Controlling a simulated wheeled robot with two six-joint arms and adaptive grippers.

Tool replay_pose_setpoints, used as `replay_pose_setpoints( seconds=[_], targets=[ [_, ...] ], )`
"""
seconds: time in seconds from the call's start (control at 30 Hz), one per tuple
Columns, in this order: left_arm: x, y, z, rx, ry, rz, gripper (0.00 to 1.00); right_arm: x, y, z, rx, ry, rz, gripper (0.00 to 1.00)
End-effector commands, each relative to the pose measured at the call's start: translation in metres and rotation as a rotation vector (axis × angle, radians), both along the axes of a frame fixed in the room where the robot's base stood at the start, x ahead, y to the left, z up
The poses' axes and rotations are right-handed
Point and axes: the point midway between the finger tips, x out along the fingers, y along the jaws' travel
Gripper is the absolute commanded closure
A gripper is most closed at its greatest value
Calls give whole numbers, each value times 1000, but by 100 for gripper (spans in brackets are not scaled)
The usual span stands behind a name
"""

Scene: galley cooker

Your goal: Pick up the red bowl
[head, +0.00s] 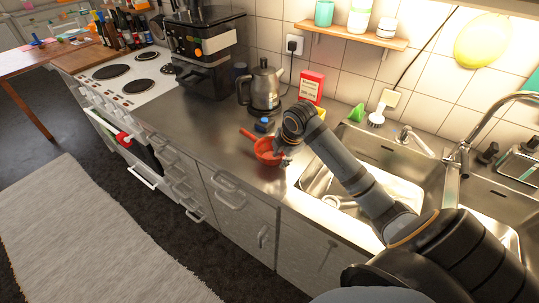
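The red bowl (266,155) stands on the steel counter to the left of the sink, with a red handle-like part sticking out to its upper left. My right arm reaches in from the lower right, over the sink. My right gripper (281,153) is at the bowl's right side, its grey fingers at or against the rim. The wrist covers part of the fingers, so I cannot tell whether they are open or shut on the bowl. My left gripper is not in view.
A kettle (262,88), a red box (311,86) and a small blue item (264,125) stand behind the bowl. A black coffee machine (203,50) stands further left, beside the white cooker (127,78). The sink (385,178) lies to the right. The counter left of the bowl is clear.

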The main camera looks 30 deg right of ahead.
Motion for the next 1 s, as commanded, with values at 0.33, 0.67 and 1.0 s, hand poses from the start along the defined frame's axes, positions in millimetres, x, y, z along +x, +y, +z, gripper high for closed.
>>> replay_pose_setpoints(
  seconds=[0.33, 0.67, 1.0],
  targets=[
    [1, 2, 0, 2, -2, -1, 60, 0, 0, 0, 0, 0, 0, 100],
    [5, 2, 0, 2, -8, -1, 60, 0, 0, 1, 0, -1, 0, 100],
    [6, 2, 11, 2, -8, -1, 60, 0, -1, 10, 0, -1, -2, 100]
  ],
)
